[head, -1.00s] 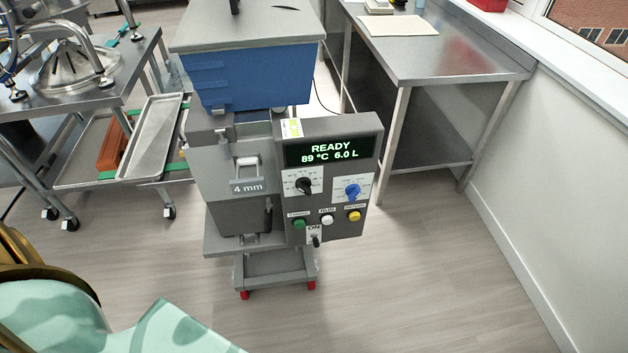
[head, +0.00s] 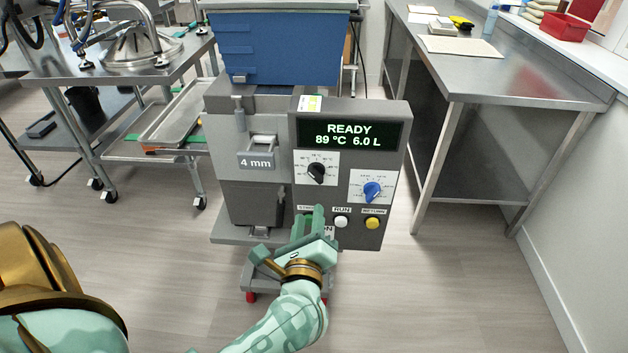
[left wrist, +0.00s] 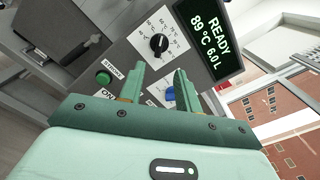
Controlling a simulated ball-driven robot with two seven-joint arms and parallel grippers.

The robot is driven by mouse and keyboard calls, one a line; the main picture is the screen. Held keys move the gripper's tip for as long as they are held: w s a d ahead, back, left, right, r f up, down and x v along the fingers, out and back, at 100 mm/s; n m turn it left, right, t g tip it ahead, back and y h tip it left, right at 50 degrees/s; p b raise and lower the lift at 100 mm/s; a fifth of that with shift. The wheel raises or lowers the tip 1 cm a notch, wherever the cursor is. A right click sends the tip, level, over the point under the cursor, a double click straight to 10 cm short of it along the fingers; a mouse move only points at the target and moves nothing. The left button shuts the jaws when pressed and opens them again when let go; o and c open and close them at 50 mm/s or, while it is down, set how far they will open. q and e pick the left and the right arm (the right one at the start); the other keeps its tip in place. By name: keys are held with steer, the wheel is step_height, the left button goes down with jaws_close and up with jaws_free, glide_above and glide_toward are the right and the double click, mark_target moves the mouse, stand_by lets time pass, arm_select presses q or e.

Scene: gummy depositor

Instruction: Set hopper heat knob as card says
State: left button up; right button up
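The depositor's control panel (head: 395,150) has a display (head: 350,134) reading READY, 89 °C, 6.0 L. Below it a black knob (head: 317,172) sits on a white dial, and a blue knob (head: 372,190) sits lower right. In the left wrist view, the black knob (left wrist: 159,44) has a dial marked in °C. A small white and yellow-green card (head: 310,103) is on the panel's top edge; its writing is unreadable. My left gripper (head: 308,219) is below the black knob, apart from it. In the left wrist view its fingers (left wrist: 159,76) are open and empty. My right gripper is out of view.
A green button (left wrist: 103,77), a white button (head: 341,222) and a yellow button (head: 372,223) line the panel's lower part. A blue hopper (head: 285,48) is above. A steel table (head: 470,70) stands right and a wheeled steel cart (head: 130,78) left.

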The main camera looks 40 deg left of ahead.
mark_target(314, 177)
arm_select(q)
steer(key=b+x, duration=0.1)
steer(key=x, duration=1.1)
steer(key=shift+d, duration=0.1)
steer(key=shift+c, duration=0.3)
jaws_close()
